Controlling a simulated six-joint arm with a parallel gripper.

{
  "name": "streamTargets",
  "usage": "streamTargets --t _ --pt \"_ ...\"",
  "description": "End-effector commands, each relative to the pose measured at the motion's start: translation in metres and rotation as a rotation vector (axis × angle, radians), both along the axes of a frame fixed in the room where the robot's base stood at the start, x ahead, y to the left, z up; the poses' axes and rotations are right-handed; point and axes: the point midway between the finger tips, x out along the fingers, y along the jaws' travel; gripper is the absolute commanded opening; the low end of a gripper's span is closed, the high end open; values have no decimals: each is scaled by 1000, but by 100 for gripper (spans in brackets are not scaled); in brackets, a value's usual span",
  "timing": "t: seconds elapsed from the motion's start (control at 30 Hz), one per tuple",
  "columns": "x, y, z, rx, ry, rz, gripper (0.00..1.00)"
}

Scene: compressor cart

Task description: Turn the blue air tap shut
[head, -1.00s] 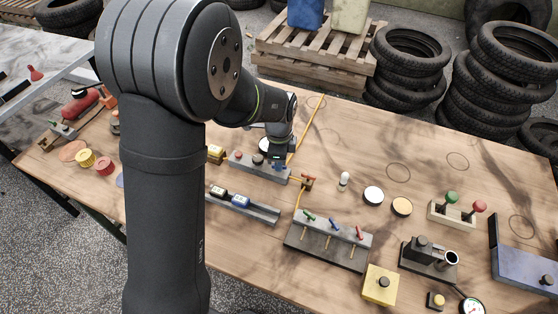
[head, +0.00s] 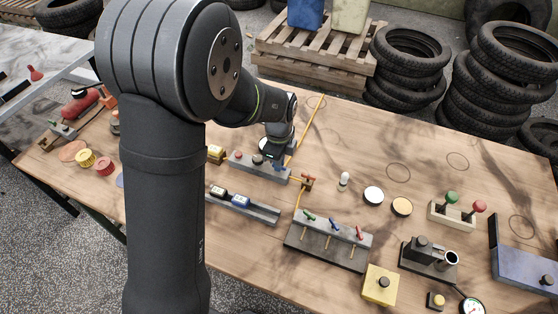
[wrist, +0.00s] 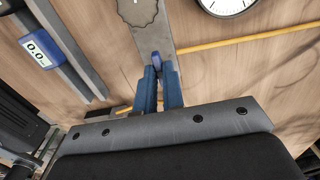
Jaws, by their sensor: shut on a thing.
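The blue air tap (wrist: 156,60) shows in the wrist view as a small blue handle at the end of a grey metal bar (wrist: 160,28). My gripper (wrist: 158,74) has its two blue fingers shut on the handle, and they hide most of it. In the head view my gripper (head: 277,163) is low over the right part of a grey block (head: 248,167) with a red knob (head: 238,155). The tap itself cannot be made out clearly there.
A yellow hose (wrist: 240,39) runs right from near the tap. A dial gauge (wrist: 228,4) is just beyond. A block with green, blue and red levers (head: 330,240) stands in front to the right. A rail with small meters (head: 243,206) lies nearer.

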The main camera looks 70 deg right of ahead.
Motion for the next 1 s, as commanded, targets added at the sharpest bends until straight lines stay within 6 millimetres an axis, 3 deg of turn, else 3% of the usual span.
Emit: streamTargets --t 0.07,0.1,0.2,0.57,0.77,1.0 --pt "-1 -1 1 -3 0 -2 0" --pt "-1 -1 1 -3 0 -2 16" --pt "-1 -1 1 -2 0 -1 30" --pt "0 -1 7 -3 0 0 30" --pt "0 -2 43 -7 -1 0 30" --pt "0 -1 103 -8 -1 0 30"
